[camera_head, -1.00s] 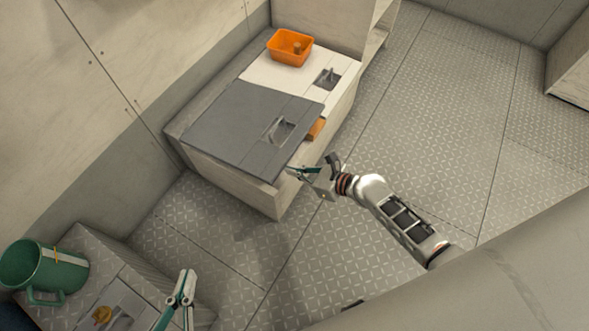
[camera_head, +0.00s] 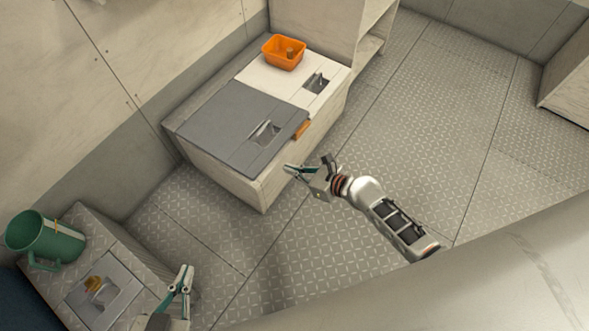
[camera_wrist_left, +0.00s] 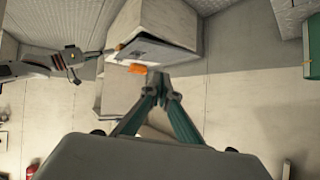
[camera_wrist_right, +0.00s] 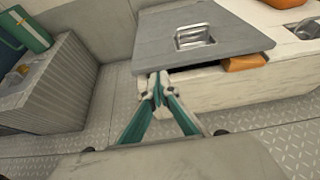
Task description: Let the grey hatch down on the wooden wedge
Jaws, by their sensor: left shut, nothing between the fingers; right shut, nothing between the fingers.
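The grey hatch (camera_head: 225,115) lies low over the near half of the bench, with a recessed metal handle; it also shows in the right wrist view (camera_wrist_right: 160,35). The orange-brown wooden wedge (camera_head: 302,131) sticks out from under the hatch's right edge, and in the right wrist view (camera_wrist_right: 245,62) it sits at that edge with a dark narrow gap beside it. How far it reaches under is hidden. My right gripper (camera_head: 288,168) is shut and empty, just right of the hatch's near corner, apart from it. My left gripper (camera_head: 187,270) is shut and empty, far from the hatch.
An orange bin (camera_head: 284,54) stands on the white hatch (camera_head: 285,80) behind the grey one. Open patterned floor (camera_head: 430,130) lies to the right.

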